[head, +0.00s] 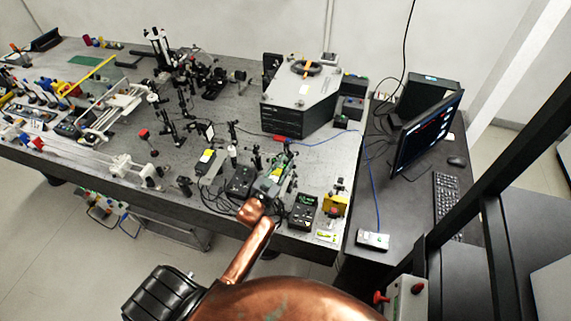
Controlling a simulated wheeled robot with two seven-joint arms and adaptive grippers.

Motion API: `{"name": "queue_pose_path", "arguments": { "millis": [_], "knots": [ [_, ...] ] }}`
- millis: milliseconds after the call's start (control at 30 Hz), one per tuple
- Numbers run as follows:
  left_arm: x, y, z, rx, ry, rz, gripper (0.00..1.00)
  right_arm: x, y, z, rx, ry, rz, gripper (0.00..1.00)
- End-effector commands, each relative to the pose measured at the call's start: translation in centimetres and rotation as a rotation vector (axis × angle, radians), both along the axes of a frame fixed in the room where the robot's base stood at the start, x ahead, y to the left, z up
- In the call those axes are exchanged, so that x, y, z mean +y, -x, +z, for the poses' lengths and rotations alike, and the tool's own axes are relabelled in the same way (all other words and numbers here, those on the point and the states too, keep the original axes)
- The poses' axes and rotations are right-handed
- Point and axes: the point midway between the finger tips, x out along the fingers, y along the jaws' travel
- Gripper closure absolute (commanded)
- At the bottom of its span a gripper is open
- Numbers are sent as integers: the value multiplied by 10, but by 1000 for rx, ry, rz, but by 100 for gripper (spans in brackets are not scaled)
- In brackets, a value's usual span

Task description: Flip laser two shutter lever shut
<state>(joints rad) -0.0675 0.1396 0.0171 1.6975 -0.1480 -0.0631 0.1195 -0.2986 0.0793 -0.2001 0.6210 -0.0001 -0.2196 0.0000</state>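My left arm's copper link rises from the bottom edge. My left gripper (270,183) is at its far end, over the front part of the optical table, small and dark among the instruments. I cannot make out whether its fingers are open or shut. A laser-like module with a yellow label (205,158) lies left of the gripper. Another part with a green-yellow top (278,170) is right beside the gripper, partly hidden by it. I cannot tell which module is laser two, and its shutter lever is too small to see. My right gripper is not in view.
Black controller boxes stand left (240,180) and right (302,210) of the gripper. A large grey spectrometer (300,100) is behind. A monitor (428,133) stands on the right desk. Many optic posts crowd the table (75,160).

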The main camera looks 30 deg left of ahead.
Motion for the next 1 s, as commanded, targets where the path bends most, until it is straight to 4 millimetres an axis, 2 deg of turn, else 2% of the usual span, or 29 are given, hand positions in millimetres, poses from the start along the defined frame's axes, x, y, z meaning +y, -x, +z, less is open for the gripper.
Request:
{"name": "queue_pose_path", "arguments": {
  "millis": [267,533,767,1000],
  "knots": [
    [0,0,0,0,0,-1,100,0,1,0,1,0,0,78],
    [0,0,0,-2,7,0,100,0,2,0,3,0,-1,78],
    [8,2,2,-41,171,0,100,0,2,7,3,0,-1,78],
    [9,2,1,-46,184,1,100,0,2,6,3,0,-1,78]
  ]
}}
